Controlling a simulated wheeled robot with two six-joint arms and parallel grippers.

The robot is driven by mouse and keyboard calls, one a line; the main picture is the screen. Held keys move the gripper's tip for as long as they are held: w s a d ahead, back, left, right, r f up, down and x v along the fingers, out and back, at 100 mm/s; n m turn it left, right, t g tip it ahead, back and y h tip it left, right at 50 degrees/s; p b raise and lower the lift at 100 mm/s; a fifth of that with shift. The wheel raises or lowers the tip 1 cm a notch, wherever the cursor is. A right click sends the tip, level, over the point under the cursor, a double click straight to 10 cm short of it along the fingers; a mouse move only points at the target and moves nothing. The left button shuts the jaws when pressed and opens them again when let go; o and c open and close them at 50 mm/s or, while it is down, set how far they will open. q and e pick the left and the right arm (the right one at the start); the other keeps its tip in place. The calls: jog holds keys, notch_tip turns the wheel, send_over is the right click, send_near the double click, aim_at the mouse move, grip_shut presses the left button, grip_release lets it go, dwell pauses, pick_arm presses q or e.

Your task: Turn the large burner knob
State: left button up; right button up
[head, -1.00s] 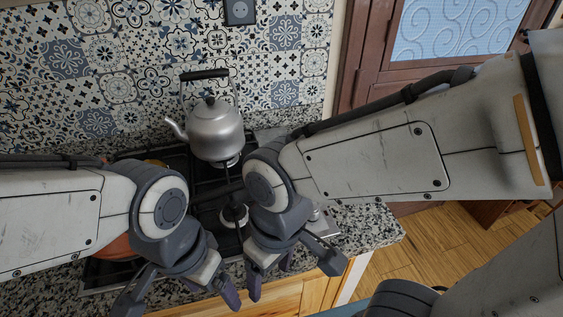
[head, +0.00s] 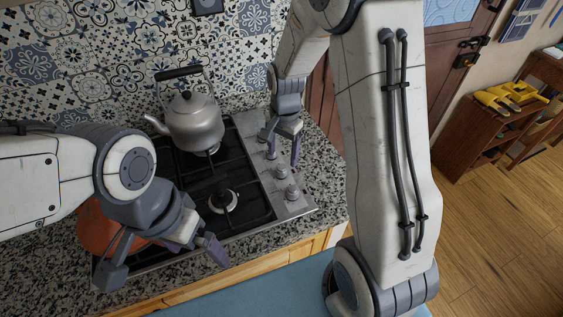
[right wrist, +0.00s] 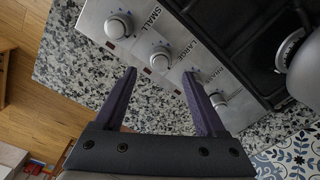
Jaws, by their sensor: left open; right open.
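The knob beside the LARGE label (right wrist: 160,58) sits on the steel strip of the stove, with a round silver face. In the head view it appears to be the knob (head: 281,172) second from the front. My right gripper (right wrist: 160,73) is open, with its two dark purple fingers pointing at this knob and its tips just short of it, one to each side. It also shows in the head view (head: 281,150) above the knob strip; contact cannot be told.
The knob by the SMALL label (right wrist: 118,25) and another knob (right wrist: 217,100) flank the large one. A kettle (head: 194,122) stands on the back burner, with an empty front burner (head: 223,199). An orange pot (head: 105,225) is partly behind my left arm. Granite counter (head: 325,178) lies right.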

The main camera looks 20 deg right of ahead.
aim_at(282, 167)
jog(key=shift+a+f, duration=0.1)
jog(key=shift+f, duration=2.6)
grip_shut()
